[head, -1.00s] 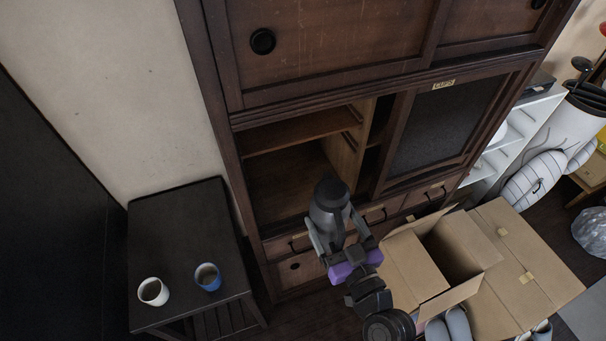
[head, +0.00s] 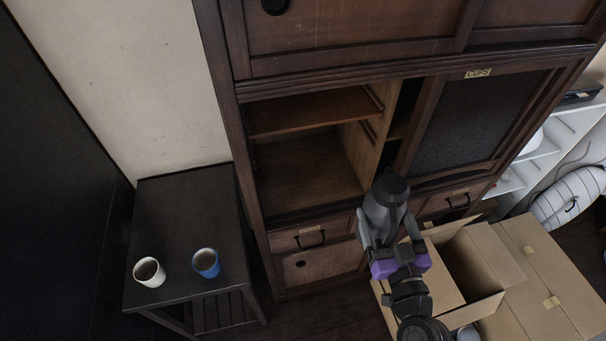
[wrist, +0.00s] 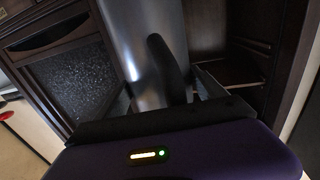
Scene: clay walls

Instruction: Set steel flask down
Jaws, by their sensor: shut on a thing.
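The steel flask (head: 384,206) is grey with a black lid and stands roughly upright in my gripper (head: 388,241). My gripper is shut on it, in front of the wooden cabinet and above the cardboard box's left side. In the wrist view the flask's shiny steel body (wrist: 148,45) and black handle (wrist: 168,68) fill the middle, between the gripper's fingers (wrist: 165,92). The flask's base is hidden in the head view by my gripper.
A dark side table (head: 188,222) at left holds a white cup (head: 149,272) and a blue cup (head: 206,263). The cabinet's open compartment (head: 305,175) is empty. An open cardboard box (head: 445,275) stands at lower right. The table's back half is clear.

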